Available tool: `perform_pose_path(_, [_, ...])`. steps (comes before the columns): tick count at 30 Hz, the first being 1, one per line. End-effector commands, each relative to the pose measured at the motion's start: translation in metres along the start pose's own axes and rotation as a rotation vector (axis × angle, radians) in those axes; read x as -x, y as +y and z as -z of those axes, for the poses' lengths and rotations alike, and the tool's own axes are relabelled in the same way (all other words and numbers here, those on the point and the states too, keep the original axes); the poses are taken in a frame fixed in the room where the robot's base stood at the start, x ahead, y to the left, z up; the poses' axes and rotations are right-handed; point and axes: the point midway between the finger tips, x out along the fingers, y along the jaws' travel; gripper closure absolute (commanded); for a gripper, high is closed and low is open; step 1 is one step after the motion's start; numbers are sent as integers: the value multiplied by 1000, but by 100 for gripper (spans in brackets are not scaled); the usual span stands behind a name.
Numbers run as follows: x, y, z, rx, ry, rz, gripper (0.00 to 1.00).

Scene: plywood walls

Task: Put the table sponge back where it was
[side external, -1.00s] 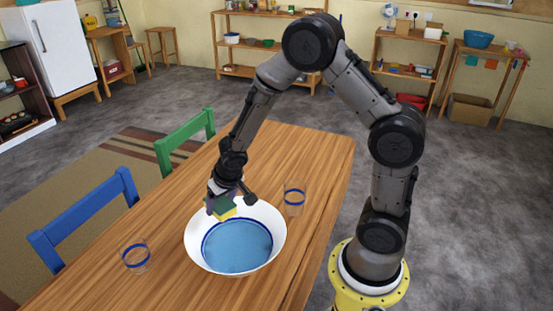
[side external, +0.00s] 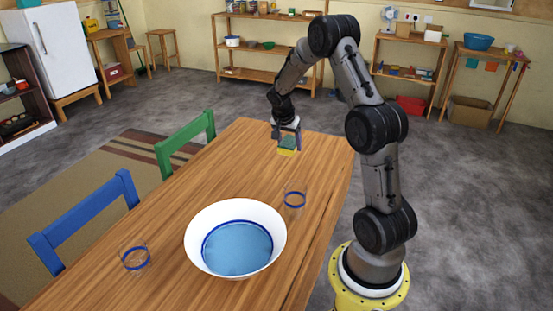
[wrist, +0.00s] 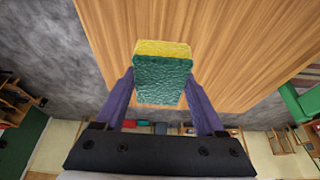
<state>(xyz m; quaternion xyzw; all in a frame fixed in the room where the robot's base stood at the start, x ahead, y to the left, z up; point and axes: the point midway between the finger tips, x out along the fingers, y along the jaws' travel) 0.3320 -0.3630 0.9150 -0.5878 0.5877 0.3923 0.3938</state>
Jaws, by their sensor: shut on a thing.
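The sponge (side external: 287,146) is a yellow and green block. My gripper (side external: 287,139) is shut on it near the far end of the wooden table (side external: 190,190). In the wrist view the sponge (wrist: 162,75) sits between the two purple fingers of my gripper (wrist: 160,88), green side towards the camera and yellow edge at the top. The wooden table top (wrist: 215,40) shows behind it. I cannot tell exactly how high the sponge is above the table, but it looks raised.
A large white bowl with a blue inside (side external: 200,225) stands on the near half of the table. Green (side external: 187,140) and blue (side external: 88,215) chairs line the left side. The table's far part is clear.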

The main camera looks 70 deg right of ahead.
Motion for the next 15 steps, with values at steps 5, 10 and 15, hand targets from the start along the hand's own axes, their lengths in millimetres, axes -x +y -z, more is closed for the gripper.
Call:
perform_pose_path(5, [-23, -21, 16, 0, -1, -1, 81])
perform_pose_path(10, [-46, -43, 32, 0, 0, -1, 81])
perform_pose_path(15, [-72, -62, 44, 1, -2, -2, 81])
